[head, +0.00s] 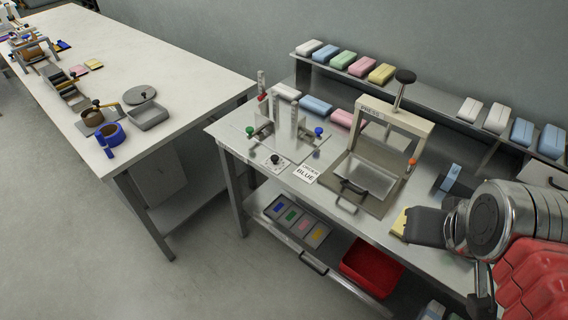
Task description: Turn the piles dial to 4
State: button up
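A small dial (275,159) with a dark knob sits on a white plate at the front left of the steel bench, in the head view. Its markings and pointer are too small to read. My gripper (425,226) is at the right of the view, over the right part of the bench, well apart from the dial. The press stands between them. My wrist hides part of the gripper, and I cannot tell how far its fingers are apart.
The press (395,118) has a tall frame and a top knob. Upright posts with green and blue knobs (318,132) stand behind the dial. A card reading BLUE (306,174) lies right of it. Coloured packs line the rear shelf (425,92). A red bin (370,268) sits below.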

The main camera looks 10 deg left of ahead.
aim_at(275, 158)
jog(key=k, duration=1.35)
jog(key=u, duration=0.15)
jog(key=i, duration=0.6)
jog(key=u, duration=0.7)
jog(key=i, duration=1.35)
jog(key=u, duration=0.2)
